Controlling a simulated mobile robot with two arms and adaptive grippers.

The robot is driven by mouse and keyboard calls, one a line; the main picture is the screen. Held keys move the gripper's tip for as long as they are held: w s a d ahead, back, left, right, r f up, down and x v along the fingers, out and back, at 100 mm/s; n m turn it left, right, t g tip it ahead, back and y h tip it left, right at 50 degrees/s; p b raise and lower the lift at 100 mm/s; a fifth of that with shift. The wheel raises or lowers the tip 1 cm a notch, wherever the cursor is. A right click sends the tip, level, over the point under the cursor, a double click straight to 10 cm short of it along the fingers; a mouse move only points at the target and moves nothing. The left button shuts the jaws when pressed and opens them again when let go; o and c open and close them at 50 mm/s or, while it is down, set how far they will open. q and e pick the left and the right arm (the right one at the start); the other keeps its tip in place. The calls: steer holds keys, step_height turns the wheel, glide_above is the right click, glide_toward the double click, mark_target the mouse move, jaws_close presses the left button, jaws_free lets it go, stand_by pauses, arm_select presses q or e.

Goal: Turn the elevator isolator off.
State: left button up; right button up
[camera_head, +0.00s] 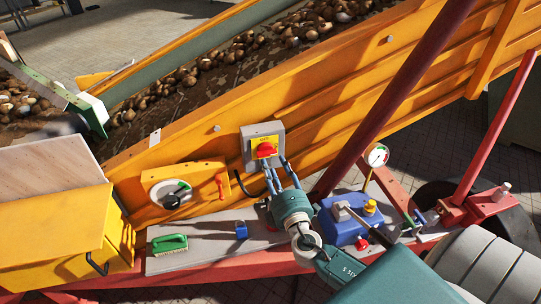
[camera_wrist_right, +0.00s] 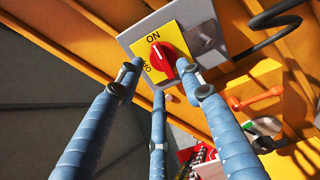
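The elevator isolator is a grey box (camera_head: 248,135) with a yellow plate and a red rotary knob (camera_head: 266,150), mounted on the orange conveyor side. In the right wrist view the red knob (camera_wrist_right: 168,62) sits on the yellow plate (camera_wrist_right: 180,38), with ON at the top and OFF at the lower left. The knob's white mark points toward ON. My right gripper (camera_head: 275,168) is just below the knob, its blue fingers spread. In the wrist view two fingertips lie either side of the knob's lower part; I cannot tell whether they touch it. My left gripper is not in view.
A grey shelf (camera_head: 205,258) below holds a green brush (camera_head: 169,243), a blue padlock (camera_head: 241,230) and a blue box (camera_head: 343,228). A round switch with a black handle (camera_head: 172,200) and an orange-red lever (camera_head: 220,186) are to the left. A dark hooked cable hangs beside the isolator.

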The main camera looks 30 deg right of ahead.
mark_target(268, 154)
steer(key=x, duration=0.5)
steer(key=shift+p, duration=0.35)
steer(key=shift+s, duration=0.1)
jaws_close()
